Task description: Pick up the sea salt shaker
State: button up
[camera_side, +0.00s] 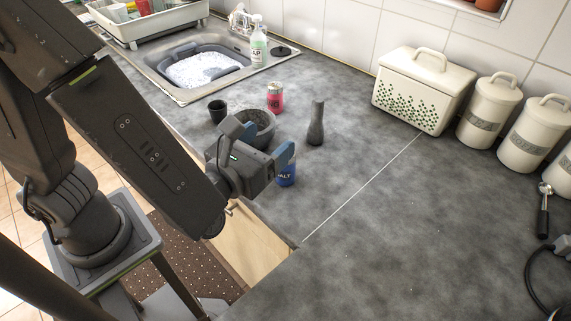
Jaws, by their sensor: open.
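The sea salt shaker (287,178) is a small blue cylinder with white lettering ending in "ALT". It stands on the grey counter near the front edge, and its upper part is partly hidden by my gripper. My gripper (262,141) is right by the shaker in the picture, with its blue-tipped finger (285,154) just above the label. The gripper is open with nothing seen between its fingers. I cannot tell whether a finger touches the shaker.
Close behind stand a grey mortar (262,133), a dark cup (217,111), a red can (275,97) and a grey pestle-shaped item (316,124). The soapy sink (160,75) lies at back left. A bread bin (415,95) and canisters (489,110) line the wall. The right counter is mostly clear.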

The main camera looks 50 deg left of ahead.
notch_tip(320, 180, down, 8)
jog(key=shift+f, duration=0.1)
jog(key=w, duration=0.2)
jog(key=w+a, duration=0.1)
jog(key=w, duration=0.4)
jog(key=shift+w+a, duration=0.2)
jog(key=shift+a, duration=0.05)
jog(key=c, duration=1.1)
